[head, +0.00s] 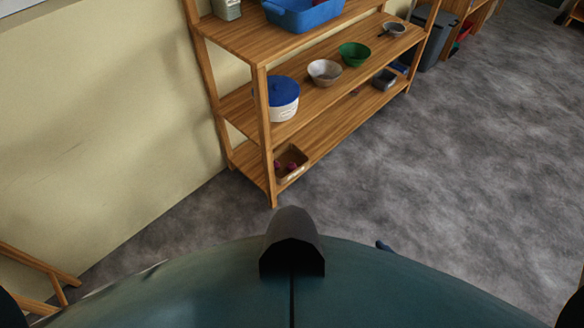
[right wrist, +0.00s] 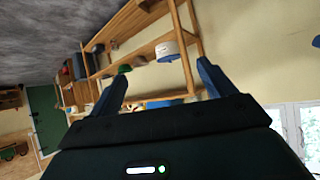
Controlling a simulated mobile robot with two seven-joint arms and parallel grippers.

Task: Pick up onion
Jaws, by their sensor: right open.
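Small dark red, roundish things (head: 291,165) sit in a brown box (head: 297,174) with a pale label, at the near end of the wooden shelf's lowest board. They may be onions, but they are too small to tell. My left gripper is not in view.
The wooden shelf (head: 262,120) stands against the pale wall. It holds a blue-lidded white pot (head: 283,105), a pale bowl (head: 324,72), a green bowl (head: 354,54) and a blue bin (head: 303,14). Grey floor (head: 450,160) is clear on the right. A wooden frame (head: 45,275) stands lower left.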

